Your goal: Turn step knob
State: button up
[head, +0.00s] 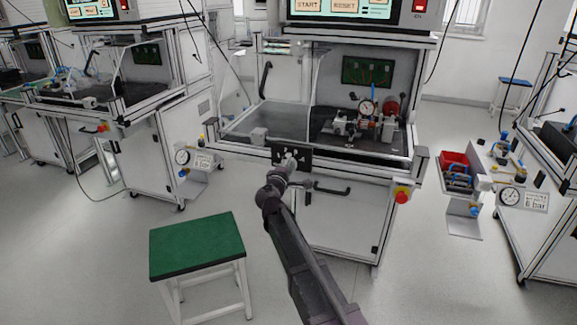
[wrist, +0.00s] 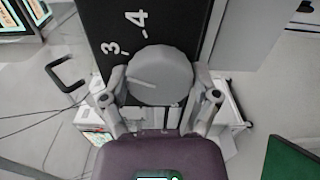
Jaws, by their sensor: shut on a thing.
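The step knob (wrist: 160,76) is a round grey knob with a light pointer line on its face. It sits on a black panel (wrist: 122,22) with white numerals, of which 3 and 4 show in the wrist view. In the head view the panel (head: 304,150) is on the front of the middle test station, and my arm partly covers it. My gripper (wrist: 160,92) has one finger on each side of the knob and is shut on it. In the head view my gripper (head: 291,163) is small against the panel. The other numerals are hidden or too small to read.
A green-topped stool (head: 197,245) stands at the front left. A red emergency button (head: 403,195) is right of the panel, and a black door handle (head: 332,190) is below it. A side shelf holds a red bin (head: 454,160). The floor at the right front is clear.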

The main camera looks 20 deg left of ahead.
jog(key=shift+w, duration=0.1)
jog(key=o, duration=1)
jog(key=shift+c, duration=0.2)
jog(key=s, duration=1.2)
